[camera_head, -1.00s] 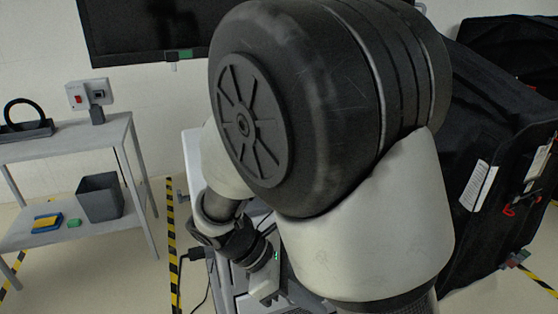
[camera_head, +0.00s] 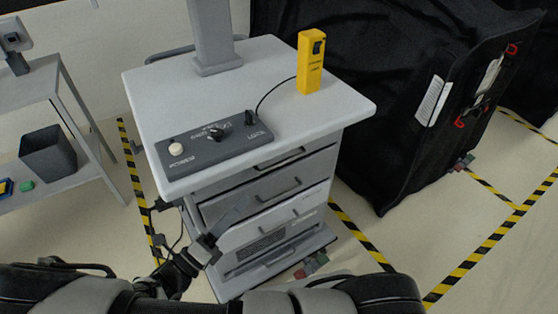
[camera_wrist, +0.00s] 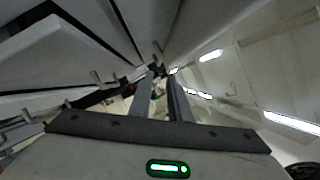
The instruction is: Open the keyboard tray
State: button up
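The white cart (camera_head: 330,105) stands in the middle of the head view, with several fronts under its top. The uppermost narrow front, which looks like the keyboard tray (camera_head: 287,155), sits directly under the top with a dark handle and appears closed. My gripper (camera_head: 242,205) is in front of the drawer fronts, lower and to the left of that handle. In the wrist view my gripper (camera_wrist: 161,78) shows two fingers apart with an empty gap. Pale panels with handles lie to their left there. I cannot tell whether a finger touches a front.
A grey control panel (camera_head: 213,141) and a yellow handheld device (camera_head: 311,62) are on the cart top. A shelf with a dark bin (camera_head: 48,152) stands left. A black covered cart (camera_head: 390,130) stands close on the right. Floor with striped tape is open at the lower right.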

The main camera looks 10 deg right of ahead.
aim_at(279, 164)
jog(key=b+x, duration=0.1)
jog(key=x, duration=1.4)
jog(key=shift+d+r, duration=0.15)
jog(key=shift+c, duration=0.3)
grip_shut()
